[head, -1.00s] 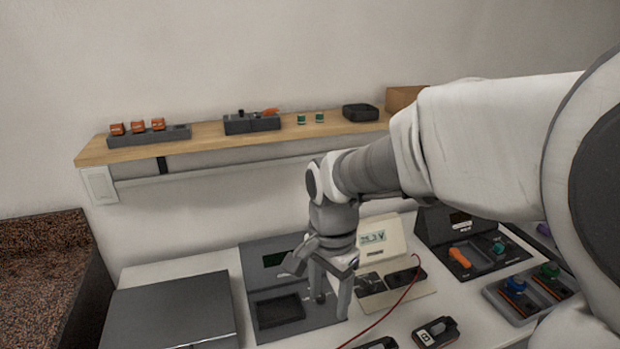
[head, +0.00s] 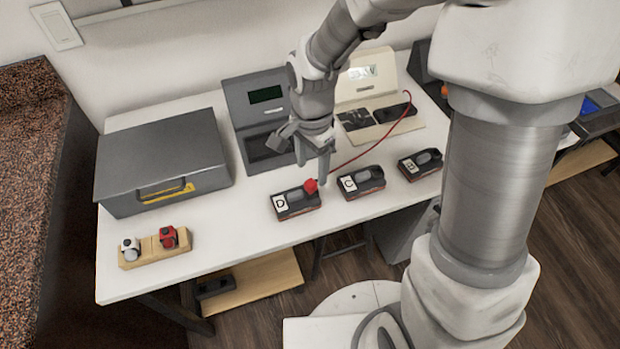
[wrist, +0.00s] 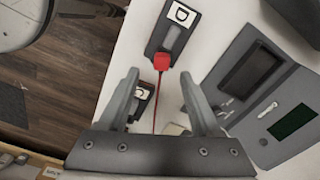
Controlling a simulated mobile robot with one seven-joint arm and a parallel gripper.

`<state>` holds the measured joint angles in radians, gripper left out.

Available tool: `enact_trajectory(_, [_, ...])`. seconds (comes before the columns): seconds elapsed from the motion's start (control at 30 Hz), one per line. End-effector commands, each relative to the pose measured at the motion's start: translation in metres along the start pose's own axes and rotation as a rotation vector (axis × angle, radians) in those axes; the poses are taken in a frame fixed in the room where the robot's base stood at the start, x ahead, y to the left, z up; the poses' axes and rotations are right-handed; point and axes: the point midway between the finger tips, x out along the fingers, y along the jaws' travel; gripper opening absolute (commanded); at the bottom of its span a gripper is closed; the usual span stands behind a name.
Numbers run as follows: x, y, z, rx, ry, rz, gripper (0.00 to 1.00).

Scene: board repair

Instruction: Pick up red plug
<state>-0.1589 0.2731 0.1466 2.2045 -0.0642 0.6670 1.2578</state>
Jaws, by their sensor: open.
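The red plug (head: 311,186) sits at the right end of the dark module marked D (head: 294,203) on the white table. A thin red cable (head: 350,158) leads from the plug back to the cream case. The plug also shows in the wrist view (wrist: 162,61), at the end of module D (wrist: 171,38). My gripper (head: 312,168) points down just above and behind the plug in the head view. It is open and empty. In the wrist view its fingers (wrist: 161,74) are spread, with the plug between and slightly beyond their tips.
Module C (head: 361,182) and another similar module (head: 420,164) lie to the right. A wooden block (head: 147,257) holds a red and a white piece at front left. A grey case (head: 160,160) and open instrument cases (head: 255,105) stand behind.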

Motion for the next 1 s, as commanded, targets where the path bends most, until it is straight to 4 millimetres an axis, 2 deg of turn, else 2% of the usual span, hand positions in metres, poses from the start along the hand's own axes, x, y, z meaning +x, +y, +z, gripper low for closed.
enact_trajectory(0.2, [0.035,-0.002,0.001,0.0,-0.003,0.004,0.65])
enact_trajectory(0.3, [0.046,-0.002,0.001,0.001,-0.002,0.004,0.65])
enact_trajectory(0.63, [0.05,-0.003,0.001,0.0,0.0,0.0,0.63])
enact_trajectory(0.9, [0.05,-0.003,0.001,0.0,0.0,0.0,0.15])
enact_trajectory(1.0, [0.05,-0.003,0.001,0.0,0.0,0.0,0.0])
